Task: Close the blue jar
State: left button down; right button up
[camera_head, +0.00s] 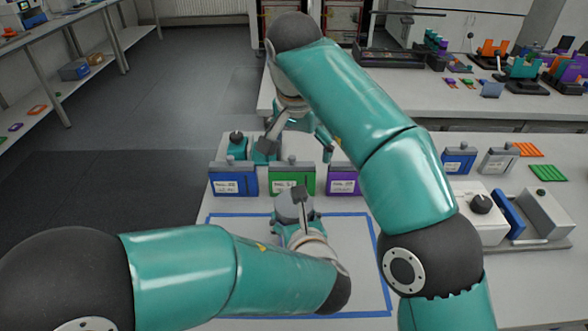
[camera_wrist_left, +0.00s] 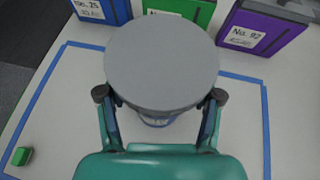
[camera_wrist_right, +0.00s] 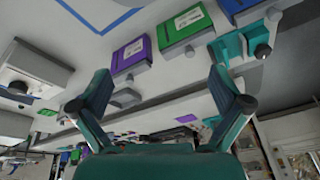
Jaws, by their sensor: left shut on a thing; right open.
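A round grey disc, the lid or top of a jar (camera_wrist_left: 162,60), fills the middle of the left wrist view. A small strip of the jar body (camera_wrist_left: 158,122), pale with blue, shows below the disc's edge. I cannot tell whether the disc is fully seated. My left gripper (camera_wrist_left: 160,95) is shut on the jar, one finger on each side. In the head view the grey top (camera_head: 293,203) stands inside the blue tape outline, with my left gripper (camera_head: 298,226) at it. My right gripper (camera_wrist_right: 162,104) is open and empty, above the far side of the labelled boxes.
Blue (camera_head: 234,181), green (camera_head: 292,179) and purple (camera_head: 343,181) labelled boxes stand in a row behind the tape outline (camera_head: 377,240). A white device with a black knob (camera_head: 481,204) stands at right. A small green block (camera_wrist_left: 20,156) lies near the tape.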

jog(key=s+g, duration=0.1)
jog(key=s, duration=0.1)
jog(key=s+a+n+g, duration=0.1)
jog(key=s, duration=0.1)
jog(key=s+g, duration=0.1)
jog(key=s, duration=0.1)
jog(key=shift+s+a+f+y, duration=0.2)
jog(key=shift+a+f+y, duration=0.05)
jog(key=shift+f+y, duration=0.15)
jog(key=shift+f, duration=0.1)
jog(key=shift+f, duration=3.9)
jog(key=c, duration=1.1)
jog(key=o, duration=1.1)
